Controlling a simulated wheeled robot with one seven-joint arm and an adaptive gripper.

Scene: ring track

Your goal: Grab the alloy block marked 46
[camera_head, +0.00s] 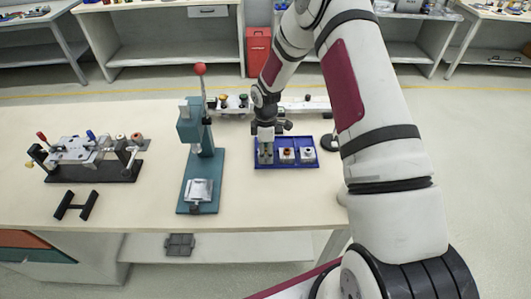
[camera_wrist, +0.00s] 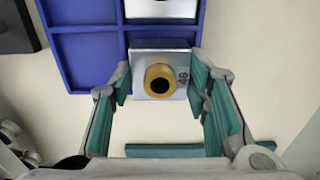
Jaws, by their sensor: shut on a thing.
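The alloy block marked 46 (camera_wrist: 143,88) is a silvery square block with a brass-coloured ring around a dark hole. In the wrist view it sits between the teal pads of my gripper (camera_wrist: 160,90), which is shut on its two sides. The 46 reads sideways to the right of the ring. In the head view my gripper (camera_head: 265,157) points down at the left end of the blue tray (camera_head: 287,166), and its fingers mostly hide the block. I cannot tell whether the block is clear of the tray floor.
Two other blocks (camera_head: 286,155) (camera_head: 307,155) sit in the tray to the right. A teal press with a red knob (camera_head: 200,70) stands close on the left. A clamp fixture (camera_head: 85,155) and black bracket (camera_head: 76,206) lie farther left. The front right of the table is clear.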

